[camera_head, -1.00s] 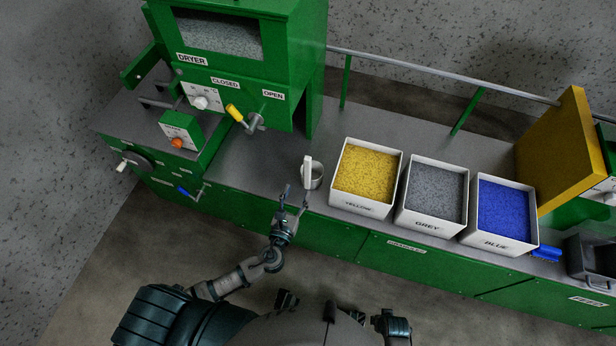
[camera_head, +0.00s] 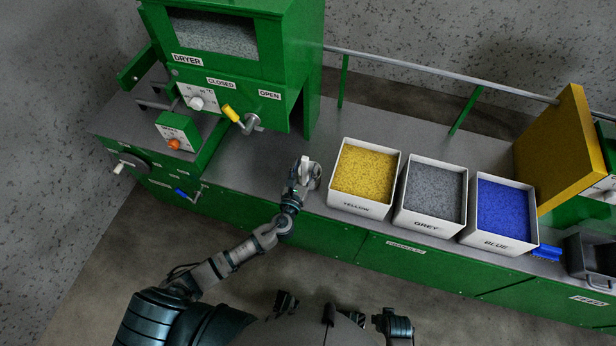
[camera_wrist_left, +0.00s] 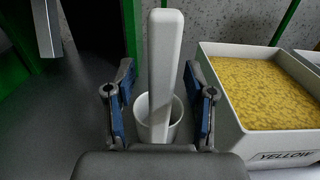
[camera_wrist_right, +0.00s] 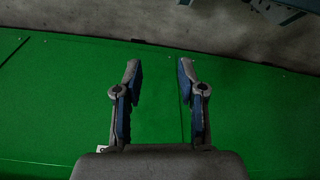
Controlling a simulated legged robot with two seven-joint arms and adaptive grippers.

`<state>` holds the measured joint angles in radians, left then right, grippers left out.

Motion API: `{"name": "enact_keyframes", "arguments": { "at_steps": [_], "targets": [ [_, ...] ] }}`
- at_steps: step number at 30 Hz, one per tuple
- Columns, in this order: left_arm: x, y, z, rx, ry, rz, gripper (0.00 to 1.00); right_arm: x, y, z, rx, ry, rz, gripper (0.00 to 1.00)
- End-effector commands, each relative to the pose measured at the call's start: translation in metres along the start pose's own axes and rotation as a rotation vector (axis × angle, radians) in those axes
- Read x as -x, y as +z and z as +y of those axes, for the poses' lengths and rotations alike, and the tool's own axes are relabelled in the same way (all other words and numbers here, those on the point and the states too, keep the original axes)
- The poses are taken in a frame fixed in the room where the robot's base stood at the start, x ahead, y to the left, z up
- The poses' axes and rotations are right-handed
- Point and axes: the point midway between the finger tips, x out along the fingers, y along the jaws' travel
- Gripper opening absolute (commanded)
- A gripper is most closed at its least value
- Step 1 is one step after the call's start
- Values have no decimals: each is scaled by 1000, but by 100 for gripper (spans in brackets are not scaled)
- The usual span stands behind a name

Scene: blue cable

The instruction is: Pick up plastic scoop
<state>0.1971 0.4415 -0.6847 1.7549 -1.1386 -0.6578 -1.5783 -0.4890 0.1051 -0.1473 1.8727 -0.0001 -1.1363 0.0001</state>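The white plastic scoop (camera_head: 304,170) stands on the grey counter, left of the yellow granule bin. In the left wrist view its upright handle (camera_wrist_left: 162,70) rises from a round white cup (camera_wrist_left: 160,118). My left gripper (camera_wrist_left: 158,92) is open, with one blue-padded finger on each side of the scoop and a gap on both sides. In the head view my left gripper (camera_head: 301,184) is at the scoop and partly covers it. My right gripper (camera_wrist_right: 158,80) is open and empty in the right wrist view, above a green surface.
The yellow bin (camera_head: 364,206) stands close right of the scoop, followed by the grey bin (camera_head: 425,222) and blue bin (camera_head: 495,240). The green dryer (camera_head: 290,60) with its yellow-handled lever (camera_head: 231,113) stands behind to the left. The counter (camera_head: 250,160) left of the scoop is clear.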

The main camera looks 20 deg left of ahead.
Motion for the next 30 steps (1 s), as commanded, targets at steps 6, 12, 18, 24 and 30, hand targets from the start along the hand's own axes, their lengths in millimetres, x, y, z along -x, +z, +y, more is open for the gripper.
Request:
{"name": "enact_keyframes", "arguments": {
  "at_steps": [6,12,18,24,30],
  "targets": [
    [0,0,0,0,0,0,2,-2,1,1,-1,1,-1,40],
    [0,0,0,0,0,0,0,-4,4,1,-1,1,-7,40],
    [0,2,0,0,0,0,0,-3,2,1,-1,2,-3,40],
    [0,14,0,1,0,-2,0,-14,7,3,4,5,-5,40],
    [0,37,0,1,-1,-3,0,-34,21,1,6,3,-14,40]
  ]
}}
